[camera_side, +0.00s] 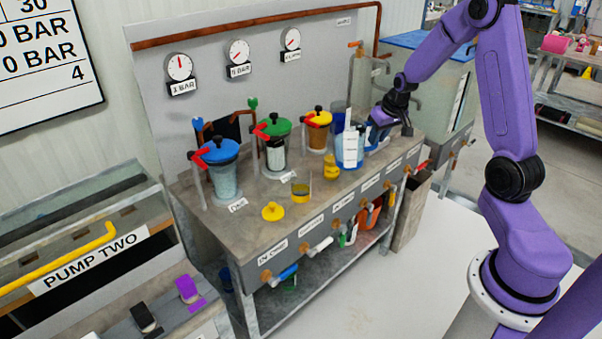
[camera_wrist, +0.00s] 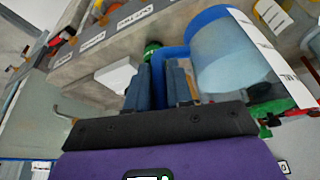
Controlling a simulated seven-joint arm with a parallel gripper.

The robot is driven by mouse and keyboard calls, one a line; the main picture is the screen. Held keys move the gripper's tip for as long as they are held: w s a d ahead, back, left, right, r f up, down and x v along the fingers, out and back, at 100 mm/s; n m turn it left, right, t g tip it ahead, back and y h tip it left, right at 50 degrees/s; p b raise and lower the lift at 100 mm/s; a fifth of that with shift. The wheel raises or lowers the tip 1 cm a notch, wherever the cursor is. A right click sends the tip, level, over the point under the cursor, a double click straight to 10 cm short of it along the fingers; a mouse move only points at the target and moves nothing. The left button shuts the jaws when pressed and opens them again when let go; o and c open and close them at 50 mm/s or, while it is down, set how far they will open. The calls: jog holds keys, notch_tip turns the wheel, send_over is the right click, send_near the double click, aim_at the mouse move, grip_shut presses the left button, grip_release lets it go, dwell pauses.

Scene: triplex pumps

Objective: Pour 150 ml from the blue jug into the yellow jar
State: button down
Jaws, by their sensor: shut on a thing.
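The blue jug (camera_side: 350,150) is at the right part of the bench, looking upright, with a pale scale strip on its side. In the wrist view its clear body (camera_wrist: 232,62) has a blue rim and blue handle. My gripper (camera_side: 380,128) is shut on the handle; its fingers (camera_wrist: 167,82) lie on both sides of it. I cannot tell whether the jug's base touches the bench. The yellow jar (camera_side: 301,191), small and clear with yellow on it, stands open left of the jug. A yellow lid (camera_side: 273,212) lies on the bench to its left.
A small yellow object (camera_side: 331,168) stands between jar and jug. Canisters with blue (camera_side: 219,151), green (camera_side: 274,125) and yellow (camera_side: 319,118) lids stand at the back with red levers. Labelled valves line the bench front (camera_side: 336,205).

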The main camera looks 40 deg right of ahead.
aim_at(361, 123)
jog(key=shift+w+a+r+g+h, duration=0.3)
jog(key=shift+a+r+h, duration=0.1)
jog(key=shift+a+h, duration=0.15)
jog(key=shift+w+a+r+n+g+h, duration=0.2)
jog(key=shift+a+r+h, duration=0.1)
jog(key=shift+r+h, duration=0.15)
jog(key=shift+w+a+r+n+g+h, duration=0.1)
jog(key=shift+a+r+g+h, duration=0.15)
jog(key=shift+r+h, duration=0.15)
jog(key=shift+w+a+r+n+g+h, duration=0.15)
jog(key=shift+w+a+r+g+h, duration=0.3)
jog(key=shift+a+h, duration=0.3)
jog(key=shift+w+a+r+n+g+h, duration=0.2)
jog(key=shift+w+a+r+h, duration=0.15)
jog(key=shift+a+r+h, duration=0.25)
jog(key=shift+a+f, duration=0.1)
jog(key=shift+a, duration=0.05)
jog(key=shift+w+a+f+g+h+p, duration=0.3)
jog(key=shift+a+f+h+p, duration=0.15)
jog(key=shift+h, duration=0.4)
jog(key=shift+w+a+r+n+g+h+p, duration=0.3)
jog(key=shift+a+h+p, duration=0.25)
jog(key=shift+h, duration=0.25)
jog(key=shift+w+a+f+n+g+h+p, duration=0.2)
jog(key=shift+a+f+n+g+h+p, duration=0.1)
jog(key=shift+a+f+h+p, duration=0.4)
dwell(1.9)
